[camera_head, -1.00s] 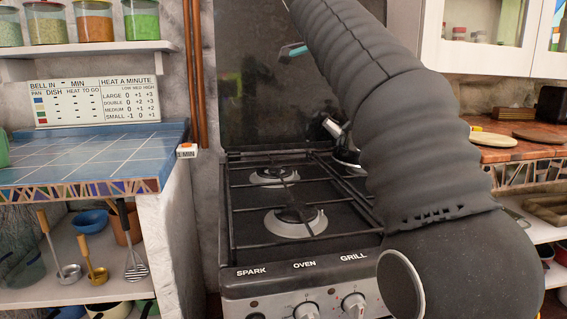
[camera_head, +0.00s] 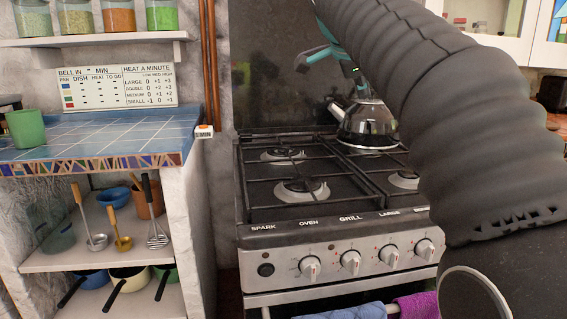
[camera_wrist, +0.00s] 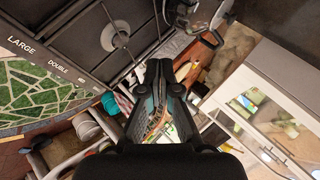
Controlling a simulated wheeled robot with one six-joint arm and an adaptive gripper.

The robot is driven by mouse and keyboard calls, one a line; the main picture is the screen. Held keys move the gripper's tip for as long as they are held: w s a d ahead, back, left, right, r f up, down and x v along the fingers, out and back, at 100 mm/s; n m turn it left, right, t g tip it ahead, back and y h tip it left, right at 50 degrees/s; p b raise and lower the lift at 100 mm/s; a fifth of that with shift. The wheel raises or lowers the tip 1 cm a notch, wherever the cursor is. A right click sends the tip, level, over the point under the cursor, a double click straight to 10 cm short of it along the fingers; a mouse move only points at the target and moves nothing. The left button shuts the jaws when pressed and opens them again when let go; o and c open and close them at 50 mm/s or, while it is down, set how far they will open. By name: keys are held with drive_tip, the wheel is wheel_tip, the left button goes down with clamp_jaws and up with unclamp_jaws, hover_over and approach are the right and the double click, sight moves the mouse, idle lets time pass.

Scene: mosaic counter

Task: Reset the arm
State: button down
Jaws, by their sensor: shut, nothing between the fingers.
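My arm (camera_head: 435,90) is covered in a dark ribbed sleeve and runs from the lower right up to the top centre in the head view. My gripper (camera_wrist: 163,66) is shut and empty in the wrist view. In the head view, teal parts of the gripper (camera_head: 325,56) show beside the arm, above the stove, with the fingertips hard to make out. The gripper holds nothing and appears apart from the kettle (camera_head: 368,125), which stands on a back burner. The arm hides the right side of the stove (camera_head: 300,232).
A blue tiled counter (camera_head: 95,140) with a green cup (camera_head: 25,128) lies left of the stove. A sign (camera_head: 118,88) stands at its back. Shelves below hold ladles, bowls and pans. Towels (camera_head: 345,312) hang at the oven front. White cabinets (camera_head: 480,18) are at upper right.

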drive_tip(key=s+f+n+g+y, duration=0.1)
drive_tip(key=s+f+n+y, duration=0.1)
drive_tip(key=s+f+n, duration=0.7)
drive_tip(key=s+f+n+g+y, duration=0.2)
drive_tip(key=s+f+n, duration=0.8)
drive_tip(key=s+f, duration=1.1)
wheel_tip(320, 180, down, 7)
drive_tip(key=shift+s+r+y, duration=0.1)
drive_tip(key=shift+s+y, duration=0.25)
drive_tip(key=shift+y, duration=0.15)
